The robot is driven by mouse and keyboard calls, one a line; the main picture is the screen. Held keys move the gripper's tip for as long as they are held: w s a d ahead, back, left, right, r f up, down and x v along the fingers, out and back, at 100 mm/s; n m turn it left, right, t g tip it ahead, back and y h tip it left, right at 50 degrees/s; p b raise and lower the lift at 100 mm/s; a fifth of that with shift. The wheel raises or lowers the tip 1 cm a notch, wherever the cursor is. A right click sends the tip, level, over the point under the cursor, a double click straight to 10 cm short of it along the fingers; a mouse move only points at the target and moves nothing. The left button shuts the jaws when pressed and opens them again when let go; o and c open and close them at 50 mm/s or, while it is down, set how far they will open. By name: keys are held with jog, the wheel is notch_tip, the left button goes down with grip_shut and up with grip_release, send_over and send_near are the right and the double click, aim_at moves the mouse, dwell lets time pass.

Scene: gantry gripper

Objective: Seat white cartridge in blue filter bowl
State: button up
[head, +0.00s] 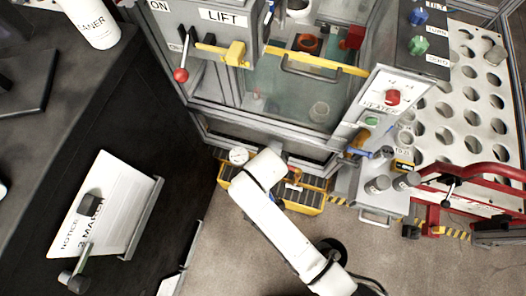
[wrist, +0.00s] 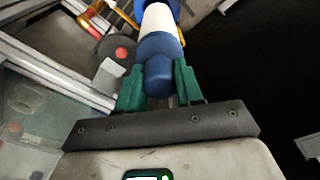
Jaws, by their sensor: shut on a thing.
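In the wrist view, my gripper (wrist: 160,66) has its green fingers shut on the blue end of a blue-and-white cylinder. The white cartridge (wrist: 158,19) shows as the pale section beyond that blue end. Another blue part (wrist: 172,6) lies past the white section at the top edge, cut off by the frame. It may be the blue filter bowl; I cannot tell whether the cartridge sits in it or only lines up with it. In the head view, my own arm hides the gripper and the cartridge.
A grey framed cabinet (head: 330,165) stands just beyond my arm, with a yellow bar (head: 318,60) and a red-knobbed lever (head: 181,75). A perforated white rack (head: 455,98) and a red rail (head: 480,168) are at right. A dark bench with a notice board (head: 105,205) is at left.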

jog(key=shift+w, duration=0.25)
jog(key=shift+r, duration=0.15)
jog(key=shift+f+b, duration=1.8)
jog(key=shift+f, duration=1.2)
jog(key=shift+p, duration=0.6)
